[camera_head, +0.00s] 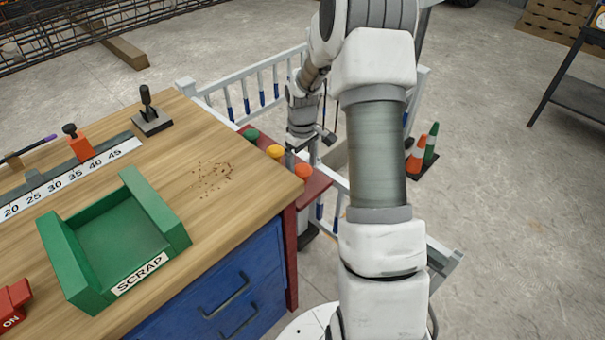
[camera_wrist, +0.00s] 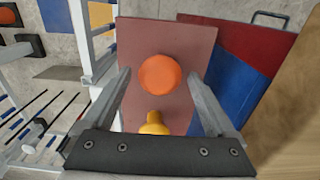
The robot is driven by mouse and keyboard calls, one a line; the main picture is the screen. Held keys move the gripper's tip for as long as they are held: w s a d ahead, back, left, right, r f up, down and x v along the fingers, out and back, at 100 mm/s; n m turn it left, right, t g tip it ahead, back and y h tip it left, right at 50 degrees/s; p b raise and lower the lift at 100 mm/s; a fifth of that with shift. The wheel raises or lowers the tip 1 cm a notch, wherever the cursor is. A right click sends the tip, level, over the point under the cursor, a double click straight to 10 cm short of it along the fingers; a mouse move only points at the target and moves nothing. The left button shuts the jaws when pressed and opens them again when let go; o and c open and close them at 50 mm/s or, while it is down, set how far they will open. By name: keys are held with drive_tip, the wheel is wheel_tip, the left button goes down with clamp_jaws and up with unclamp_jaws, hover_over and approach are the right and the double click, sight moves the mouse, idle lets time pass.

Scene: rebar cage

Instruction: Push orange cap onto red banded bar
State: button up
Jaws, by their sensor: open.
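The orange cap (camera_head: 303,171) sits at the near end of a dark red shelf (camera_head: 318,184) on the bench's side. In the wrist view the orange cap (camera_wrist: 160,75) lies between my gripper's (camera_wrist: 158,76) spread fingertips, with space on both sides. My gripper is open and empty; I cannot tell its exact height over the cap. A yellow cap (camera_head: 275,151) and a green cap (camera_head: 251,134) sit on the same shelf. The yellow cap also shows in the wrist view (camera_wrist: 154,123), closer to my gripper's base. I cannot make out a red banded bar in either view.
A white railing with blue-banded posts (camera_head: 262,88) runs behind the shelf. The wooden bench (camera_head: 225,215) carries a green scrap tray (camera_head: 167,208) and a numbered ruler (camera_head: 75,180). Orange and green cones (camera_head: 417,153) stand on the floor to the right.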

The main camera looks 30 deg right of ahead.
wheel_tip(320, 180, down, 3)
drive_tip(key=shift+r, duration=0.1)
drive_tip(key=shift+c, duration=0.3)
drive_tip(key=c, duration=1.2)
